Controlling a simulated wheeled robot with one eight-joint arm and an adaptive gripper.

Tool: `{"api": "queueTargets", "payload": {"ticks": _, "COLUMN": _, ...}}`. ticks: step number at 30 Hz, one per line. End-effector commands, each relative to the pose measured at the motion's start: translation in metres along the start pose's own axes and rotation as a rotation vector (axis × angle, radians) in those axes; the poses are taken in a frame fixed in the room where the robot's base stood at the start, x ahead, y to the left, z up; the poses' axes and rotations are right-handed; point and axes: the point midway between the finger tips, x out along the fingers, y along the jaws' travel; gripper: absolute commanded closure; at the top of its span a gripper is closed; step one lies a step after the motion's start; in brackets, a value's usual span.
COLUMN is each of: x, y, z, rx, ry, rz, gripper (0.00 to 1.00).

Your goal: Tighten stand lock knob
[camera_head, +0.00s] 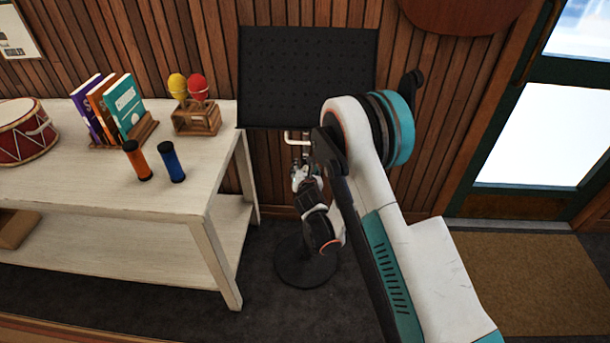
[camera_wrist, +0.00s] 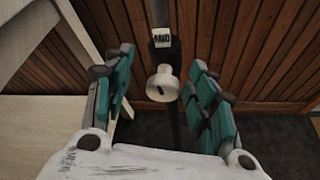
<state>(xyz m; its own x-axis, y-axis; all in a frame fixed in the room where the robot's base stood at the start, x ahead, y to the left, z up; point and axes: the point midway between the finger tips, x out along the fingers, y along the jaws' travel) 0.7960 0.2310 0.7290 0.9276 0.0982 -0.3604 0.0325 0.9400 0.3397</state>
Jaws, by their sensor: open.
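The stand is a black one with a dark perforated panel (camera_head: 306,78) and a round base (camera_head: 306,262) on the floor. My arm hides much of its post in the head view. In the wrist view the post (camera_wrist: 160,12) runs down the middle, with a dark collar bearing a white label (camera_wrist: 162,38). Below the label a cream lock knob (camera_wrist: 163,88) with a dark mark faces me. My gripper (camera_wrist: 162,62) is open, its teal-padded fingers on either side of the knob, with visible gaps; they do not appear to touch it.
A pale wooden table (camera_head: 200,205) stands left of the stand, holding a red drum (camera_head: 25,133), books (camera_head: 107,108), maracas (camera_head: 189,87) and two shakers (camera_head: 155,162). A wood-panelled wall (camera_head: 430,150) is behind. A door mat (camera_head: 540,275) lies on the right.

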Motion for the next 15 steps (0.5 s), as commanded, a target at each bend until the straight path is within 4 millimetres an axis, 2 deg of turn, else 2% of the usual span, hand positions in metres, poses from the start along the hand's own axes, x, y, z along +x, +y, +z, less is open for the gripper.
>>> {"api": "queueTargets", "payload": {"ticks": 6, "x": -0.014, "y": 0.013, "z": 0.034, "rx": 0.000, "ry": 0.000, "rz": 0.000, "gripper": 0.48}}
{"api": "queueTargets", "payload": {"ticks": 15, "x": -0.025, "y": 0.024, "z": 0.061, "rx": 0.000, "ry": 0.000, "rz": 0.000, "gripper": 0.48}}
